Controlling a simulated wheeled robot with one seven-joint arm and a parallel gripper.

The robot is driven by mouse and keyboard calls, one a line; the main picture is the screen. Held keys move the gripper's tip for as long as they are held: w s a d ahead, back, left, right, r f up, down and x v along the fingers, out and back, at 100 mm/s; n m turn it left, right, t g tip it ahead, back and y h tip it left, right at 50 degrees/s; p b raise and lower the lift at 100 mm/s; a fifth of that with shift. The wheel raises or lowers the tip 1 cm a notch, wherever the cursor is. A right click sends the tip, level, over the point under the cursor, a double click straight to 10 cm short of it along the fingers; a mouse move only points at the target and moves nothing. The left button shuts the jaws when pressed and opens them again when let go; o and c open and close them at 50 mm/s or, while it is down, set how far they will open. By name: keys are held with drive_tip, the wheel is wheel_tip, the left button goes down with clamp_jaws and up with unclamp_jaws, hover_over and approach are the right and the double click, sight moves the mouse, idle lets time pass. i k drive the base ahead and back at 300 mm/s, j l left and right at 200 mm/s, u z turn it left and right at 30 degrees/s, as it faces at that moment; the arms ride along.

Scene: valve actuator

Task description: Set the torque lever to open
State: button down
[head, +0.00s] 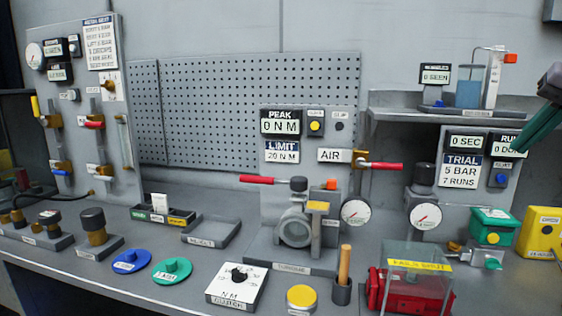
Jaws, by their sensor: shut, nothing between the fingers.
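The torque rig (294,228) stands at the middle of the bench, a grey round body on a labelled base. A red-handled lever (257,180) lies near level at its top and points left, with a black knob (298,184) at its right end. I take this as the torque lever; its label is too small to read. A second red-handled lever (380,166) beside the AIR label points right from a brass valve. My gripper (518,147) is at the right edge, its green fingers shut and empty, pointing down-left, well apart from both levers. Part of it is cut off.
The PEAK panel (280,122) reads 0 N M, with LIMIT 20 N M below. Gauges (355,213) stand right of the rig. A clear box (417,270) over a red part, a wooden-handled tool (344,265) and a yellow disc (301,297) sit in front.

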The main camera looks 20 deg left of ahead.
sight(297, 184)
drive_tip(key=j, duration=1.5)
drive_tip(key=j+u, duration=0.1)
drive_tip(key=j, duration=1.4)
